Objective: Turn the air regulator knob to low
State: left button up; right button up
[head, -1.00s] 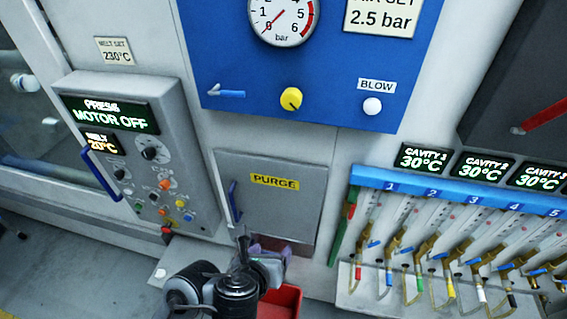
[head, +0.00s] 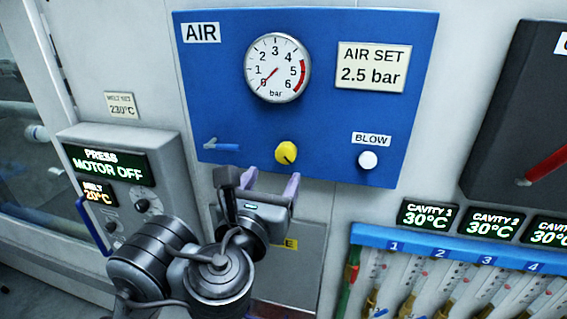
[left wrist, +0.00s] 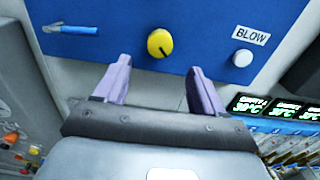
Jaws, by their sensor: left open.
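The yellow regulator knob (head: 286,152) sits on the blue AIR panel (head: 330,130), below the round pressure gauge (head: 276,68). The knob's dark pointer mark points down and to the right in the left wrist view (left wrist: 160,43). The gauge needle lies toward the lower left, near 0. My left gripper (head: 268,182) is open and empty, just below the knob and apart from it. In the left wrist view its two purple fingers (left wrist: 157,72) are spread, with the knob beyond and between them. My right gripper is not in view.
A blue-handled lever (head: 222,147) is left of the knob, and a white BLOW button (head: 368,160) is right of it. A sign (head: 371,67) reads AIR SET 2.5 bar. The press control box (head: 120,170) stands at the left. Cavity displays (head: 428,216) are at the lower right.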

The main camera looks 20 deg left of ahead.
aim_at(284, 158)
pick_arm(q)
jog(key=w+b, duration=0.1)
jog(key=w, duration=0.1)
jog(key=w+b, duration=0.2)
jog(key=w+a+b, duration=0.1)
jog(key=shift+w+f+b, duration=0.2)
jog(key=shift+w+b, duration=0.1)
jog(key=shift+w, duration=0.1)
jog(key=shift+w+r+b, duration=0.15)
jog(key=shift+w+b, duration=0.45)
jog(key=shift+w, duration=0.75)
jog(key=c, duration=1.1)
jog(key=shift+o, duration=0.2)
jog(key=shift+n, duration=0.4)
